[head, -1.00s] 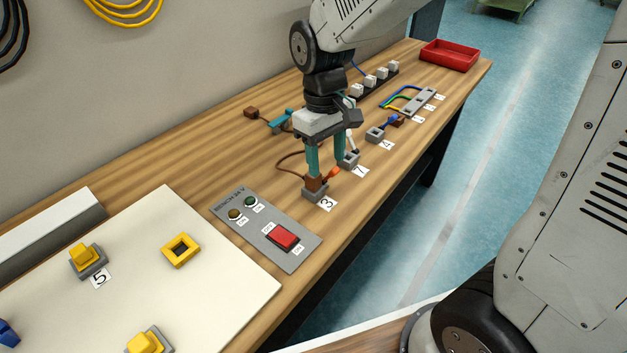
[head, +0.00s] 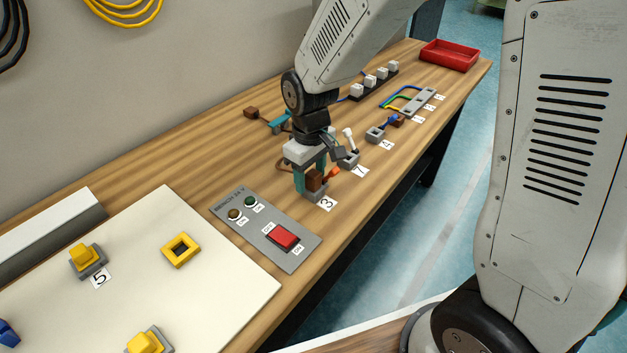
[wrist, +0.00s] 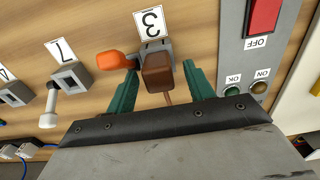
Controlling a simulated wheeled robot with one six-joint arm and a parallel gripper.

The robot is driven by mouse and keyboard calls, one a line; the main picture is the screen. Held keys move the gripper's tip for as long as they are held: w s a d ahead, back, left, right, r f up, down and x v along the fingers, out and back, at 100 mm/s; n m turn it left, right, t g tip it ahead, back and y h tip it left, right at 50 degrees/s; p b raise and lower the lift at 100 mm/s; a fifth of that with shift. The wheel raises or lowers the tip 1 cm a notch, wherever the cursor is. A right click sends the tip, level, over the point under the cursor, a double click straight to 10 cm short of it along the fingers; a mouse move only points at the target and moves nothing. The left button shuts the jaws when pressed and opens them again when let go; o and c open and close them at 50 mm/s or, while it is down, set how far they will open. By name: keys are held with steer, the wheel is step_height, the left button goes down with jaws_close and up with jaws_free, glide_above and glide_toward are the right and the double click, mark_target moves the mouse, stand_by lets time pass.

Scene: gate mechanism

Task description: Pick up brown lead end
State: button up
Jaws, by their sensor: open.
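The brown lead end (head: 315,180) is a brown block at the grey holder (head: 318,195) by label 3, with an orange lever beside it. It also shows in the wrist view (wrist: 158,73), with its brown cable running back toward my gripper. My gripper (head: 312,186) is open and low over the holder. In the wrist view its two teal fingers (wrist: 162,88) stand on either side of the brown block, with a visible gap at least on the right. Whether the left finger touches the block or the orange lever (wrist: 116,61) cannot be told.
The grey bench panel (head: 258,245) with a red switch (head: 284,237) lies just left of the holder. A grey holder with a white lever (head: 349,142) stands by label 7 to the right. A red tray (head: 449,54) is at the far end.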

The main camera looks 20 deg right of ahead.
steer(key=c, duration=1.1)
steer(key=shift+r, duration=0.1)
